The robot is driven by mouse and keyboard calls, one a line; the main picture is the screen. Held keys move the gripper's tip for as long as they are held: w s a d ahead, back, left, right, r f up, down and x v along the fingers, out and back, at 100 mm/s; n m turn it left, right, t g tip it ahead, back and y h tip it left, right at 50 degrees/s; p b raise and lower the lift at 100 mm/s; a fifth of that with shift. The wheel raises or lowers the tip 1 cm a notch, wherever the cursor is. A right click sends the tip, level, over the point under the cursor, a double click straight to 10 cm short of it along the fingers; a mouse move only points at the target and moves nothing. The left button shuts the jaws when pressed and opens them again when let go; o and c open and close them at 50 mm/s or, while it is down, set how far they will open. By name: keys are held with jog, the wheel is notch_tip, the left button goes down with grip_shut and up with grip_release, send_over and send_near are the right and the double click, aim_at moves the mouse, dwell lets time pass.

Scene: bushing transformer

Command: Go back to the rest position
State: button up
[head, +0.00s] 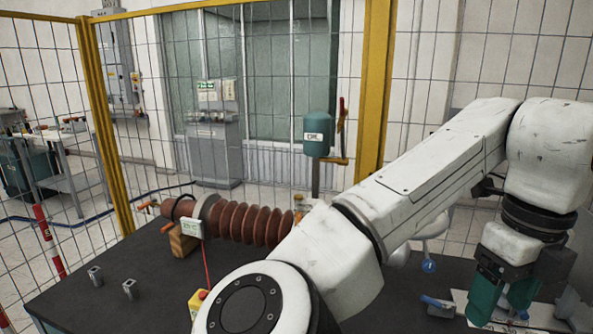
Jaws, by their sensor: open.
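My arm reaches from the bottom middle up to the right, its forearm crossing in front of the table. My gripper (503,300) hangs downward at the lower right, with green fingers. The fingers stand apart and nothing shows between them. The gripper is over a pale plate or board (463,302) at the table's right side. A small part with a blue end (437,303) lies just left of the fingers. How high the fingertips are above the plate is hard to tell.
A brown ribbed bushing (250,222) lies on a wooden block (182,240) on the dark table (140,265). Two small metal pieces (130,289) stand at left. A yellow-topped box (198,300) sits near my arm's base. Yellow-posted mesh fencing (105,125) rises behind the table.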

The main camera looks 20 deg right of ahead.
jog(key=w+d+f+n+t+h, duration=0.2)
jog(key=d+f+n+h, duration=0.5)
jog(key=d+f+n, duration=0.55)
jog(key=s+a+f+n+y, duration=0.1)
jog(key=s+a+f+n, duration=0.1)
jog(key=f+n, duration=0.3)
jog(key=s+a+f+n+y, duration=0.1)
jog(key=s+a+f+n, duration=0.1)
jog(key=a+f+n, duration=0.2)
jog(key=s+a+f+n, duration=0.3)
jog(key=f+n, duration=0.5)
jog(key=shift+a+f+t+y, duration=0.1)
jog(key=shift+f+t+y, duration=0.2)
jog(key=shift+t+y, duration=0.1)
jog(key=s+a+f+n+g+y, duration=0.1)
jog(key=s+a+f+n+y, duration=0.2)
jog(key=s+a+f+n, duration=0.3)
jog(key=s+a+f, duration=0.3)
jog(key=s+a, duration=0.1)
jog(key=shift+s+g+y, duration=0.3)
jog(key=shift+g+y, duration=0.1)
jog(key=shift+a, duration=0.1)
jog(key=shift+c, duration=0.3)
